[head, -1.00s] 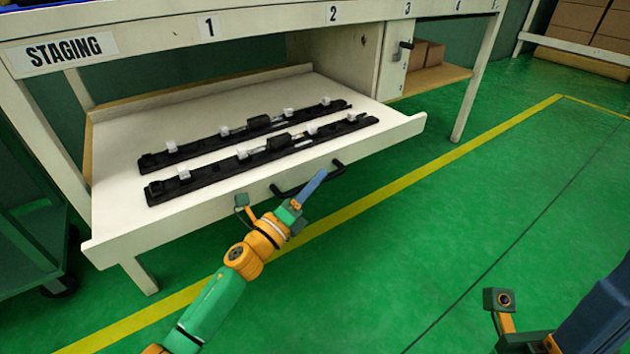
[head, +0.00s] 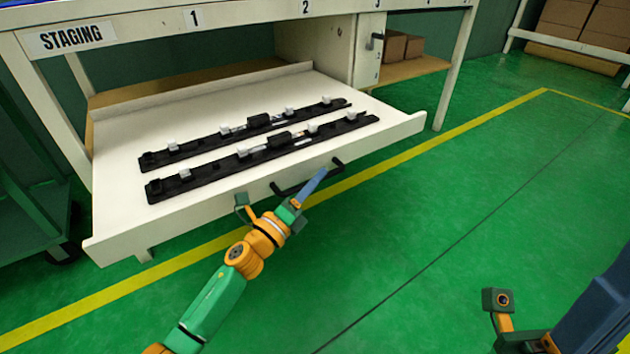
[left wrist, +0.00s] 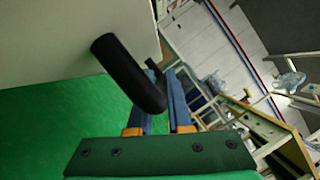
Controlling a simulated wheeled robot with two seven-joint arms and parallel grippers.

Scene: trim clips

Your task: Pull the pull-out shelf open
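The pull-out shelf (head: 215,205) is a white tray, drawn well out from under the staging table. Its black bar handle (head: 290,188) is on the front face and also shows large in the left wrist view (left wrist: 128,72). My left gripper (head: 320,175) is at the handle, its blue fingers closed about the bar. In the left wrist view the bar overlaps the fingers (left wrist: 163,85), so the exact contact is partly hidden. My right gripper (head: 600,305) is at the lower right, cut off by the frame edge and away from the shelf.
Two black trim strips (head: 250,135) with white clips lie on the shelf. The white table (head: 250,15) carries a STAGING label and numbers. A green cart (head: 30,210) stands at the left. Boxes (head: 400,45) sit on a side shelf. The green floor in front is clear.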

